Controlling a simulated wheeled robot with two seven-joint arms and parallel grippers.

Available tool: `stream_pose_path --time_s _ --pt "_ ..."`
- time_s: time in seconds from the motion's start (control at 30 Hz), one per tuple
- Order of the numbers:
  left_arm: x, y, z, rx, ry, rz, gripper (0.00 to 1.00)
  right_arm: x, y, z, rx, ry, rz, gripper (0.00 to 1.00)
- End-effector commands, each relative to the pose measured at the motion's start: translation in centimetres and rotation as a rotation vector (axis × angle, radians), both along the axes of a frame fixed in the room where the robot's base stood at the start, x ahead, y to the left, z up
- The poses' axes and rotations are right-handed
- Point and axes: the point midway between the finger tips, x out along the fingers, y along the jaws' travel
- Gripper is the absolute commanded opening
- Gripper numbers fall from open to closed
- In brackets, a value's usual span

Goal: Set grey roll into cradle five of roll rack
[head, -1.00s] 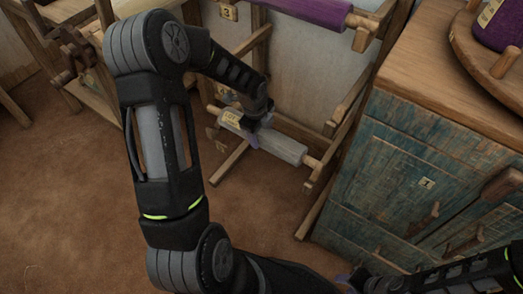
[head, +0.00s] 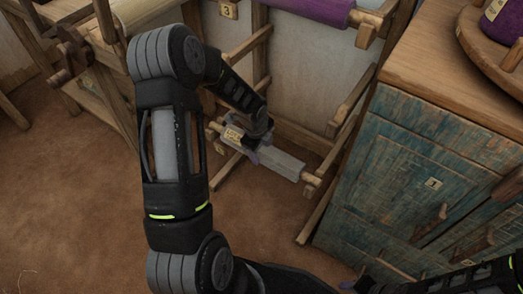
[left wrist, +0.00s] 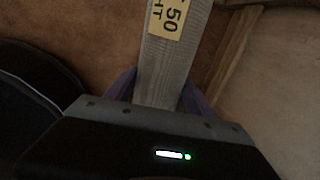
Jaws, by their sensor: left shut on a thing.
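The grey roll (head: 283,164), with a yellow label and wooden rod ends, lies slightly slanted at the lowest arms of the wooden roll rack (head: 260,45). My left gripper (head: 252,150) is shut on its middle from above. In the left wrist view the grey roll (left wrist: 165,72) runs between the purple fingertips of my left gripper (left wrist: 160,95). The rod ends are close to the rack's lower arms; I cannot tell whether they touch or rest in them. My right arm shows at the bottom right; its gripper's jaws are not clear.
A purple roll (head: 310,8) sits higher on the rack, near a tag marked 3 (head: 228,10). A worn blue wooden cabinet (head: 400,165) stands close to the rack's right. Brown floor (head: 80,200) lies open at the left.

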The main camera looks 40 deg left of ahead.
Motion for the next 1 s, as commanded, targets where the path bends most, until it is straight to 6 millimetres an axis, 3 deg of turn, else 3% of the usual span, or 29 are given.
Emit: stream_pose_path --time_s 0.33,0.37,0.4,0.6,1.0 --pt "0.10 0.01 -0.21 0.000 -0.003 0.000 0.00 0.05 -0.03 -0.19 0.000 -0.001 0.000 0.36" --pt "0.02 0.01 -0.19 0.000 0.000 0.000 0.65 0.05 -0.02 -0.10 0.000 -0.001 0.000 0.36" --pt "0.01 0.01 -0.16 0.000 0.000 0.000 0.68 0.05 -0.03 -0.08 0.000 -0.001 0.000 0.36" --pt "0.01 0.01 -0.16 0.000 0.000 0.000 0.84 0.04 -0.03 -0.08 0.000 -0.001 0.000 0.36" --pt "-0.05 0.03 0.76 0.000 -0.001 0.000 0.84 -0.06 0.07 0.39 0.001 0.000 0.001 0.36"
